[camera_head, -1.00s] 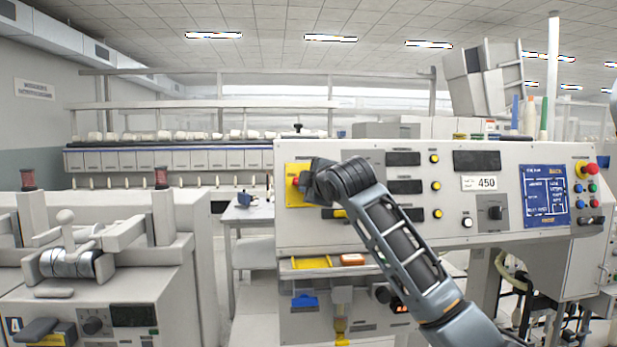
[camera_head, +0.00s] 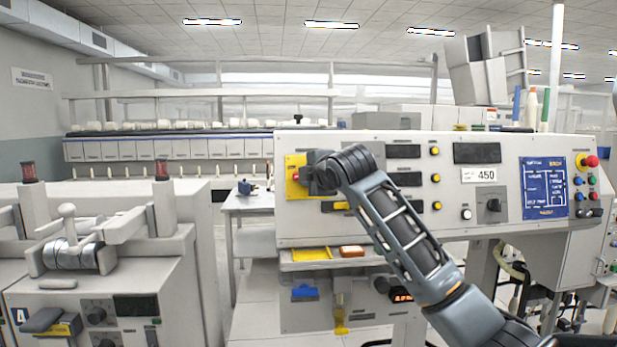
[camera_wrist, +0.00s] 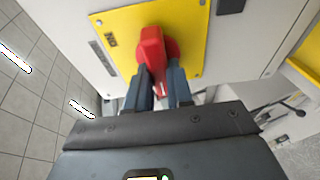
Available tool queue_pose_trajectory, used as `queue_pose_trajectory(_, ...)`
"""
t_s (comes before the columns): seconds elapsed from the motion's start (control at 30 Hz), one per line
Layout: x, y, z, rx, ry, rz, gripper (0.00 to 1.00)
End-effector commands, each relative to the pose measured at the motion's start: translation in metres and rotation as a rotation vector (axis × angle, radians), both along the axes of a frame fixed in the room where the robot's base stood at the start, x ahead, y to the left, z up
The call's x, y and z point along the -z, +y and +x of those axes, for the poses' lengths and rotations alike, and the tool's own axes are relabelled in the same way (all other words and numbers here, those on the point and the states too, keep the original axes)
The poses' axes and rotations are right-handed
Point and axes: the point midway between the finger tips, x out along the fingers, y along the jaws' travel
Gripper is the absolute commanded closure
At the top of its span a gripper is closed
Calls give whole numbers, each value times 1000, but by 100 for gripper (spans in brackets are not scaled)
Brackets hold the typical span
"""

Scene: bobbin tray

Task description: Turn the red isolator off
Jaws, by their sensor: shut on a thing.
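The red isolator (camera_wrist: 152,52) is a red handle on a yellow plate (camera_wrist: 203,38) in the wrist view. In the head view its red edge (camera_head: 294,175) shows on the yellow plate at the left end of the grey control panel, mostly hidden behind my gripper. My gripper (camera_wrist: 160,84) has its two dark fingers on either side of the handle's lower part and is shut on it. In the wrist view the handle stands roughly upright, leaning slightly. My gripper (camera_head: 312,178) covers the right part of the plate in the head view.
The control panel (camera_head: 350,225) carries several yellow buttons and displays to the right of my arm. A red emergency button (camera_head: 590,161) sits at its far right. A shelf below holds a yellow tray (camera_head: 311,254) and an orange item (camera_head: 351,251).

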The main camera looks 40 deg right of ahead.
Motion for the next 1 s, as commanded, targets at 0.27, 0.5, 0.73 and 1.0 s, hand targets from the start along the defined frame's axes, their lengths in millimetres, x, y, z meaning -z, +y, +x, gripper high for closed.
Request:
queue_pose_trajectory(0.27,1,0,0,0,2,1,55)
queue_pose_trajectory(0.5,0,0,0,0,1,0,53)
queue_pose_trajectory(0.73,-3,7,-19,-1,-1,1,53)
queue_pose_trajectory(1.0,-13,21,-57,-1,-1,0,53)
